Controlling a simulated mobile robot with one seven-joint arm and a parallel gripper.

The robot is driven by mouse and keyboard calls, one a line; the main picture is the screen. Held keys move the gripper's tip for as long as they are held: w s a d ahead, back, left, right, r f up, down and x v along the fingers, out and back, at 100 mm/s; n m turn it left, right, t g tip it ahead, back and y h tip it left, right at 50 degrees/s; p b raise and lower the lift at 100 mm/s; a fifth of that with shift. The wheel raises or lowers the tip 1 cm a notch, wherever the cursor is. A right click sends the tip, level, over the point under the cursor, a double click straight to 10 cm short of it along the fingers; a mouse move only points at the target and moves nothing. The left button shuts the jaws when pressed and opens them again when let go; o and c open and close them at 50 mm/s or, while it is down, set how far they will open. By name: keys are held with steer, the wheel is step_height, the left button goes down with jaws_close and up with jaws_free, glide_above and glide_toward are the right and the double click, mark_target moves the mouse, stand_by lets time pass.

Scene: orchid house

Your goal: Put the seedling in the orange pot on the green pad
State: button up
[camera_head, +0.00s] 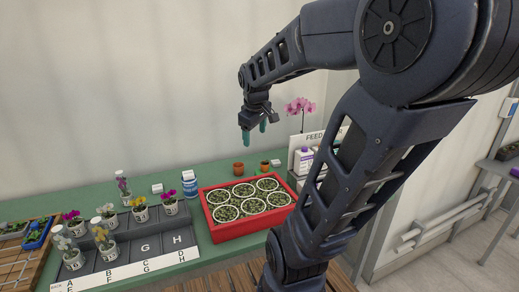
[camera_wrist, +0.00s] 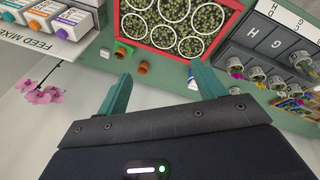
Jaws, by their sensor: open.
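A terracotta-orange pot (camera_head: 238,168) stands on the green bench top behind the red crate; it also shows in the wrist view (camera_wrist: 144,68). A second, smaller orange pot (camera_head: 265,167) stands to its right, with a little green near it that may be a seedling; it shows in the wrist view too (camera_wrist: 119,55). I cannot tell which pot holds the seedling. I cannot make out a separate green pad against the green bench. My gripper (camera_head: 254,133) is open and empty, high above the pots; its teal fingers (camera_wrist: 159,70) spread apart in the wrist view.
A red crate (camera_head: 205,222) holds several round pots of greenery. A grey lettered rack (camera_head: 150,250) with flowering plants stands left. A blue-and-white jar (camera_head: 190,186) stands left of the pots. Feed bottles (camera_head: 302,160) and a pink orchid (camera_head: 299,106) stand right.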

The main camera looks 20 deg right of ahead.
steer(key=s+a+m+y, duration=0.1)
steer(key=s+a+m, duration=0.1)
steer(key=s+m, duration=0.4)
steer(key=s+f, duration=0.1)
steer(key=s, duration=0.3)
steer(key=shift+a+t, duration=0.25)
steer(key=shift+t, duration=0.15)
stand_by(0.6)
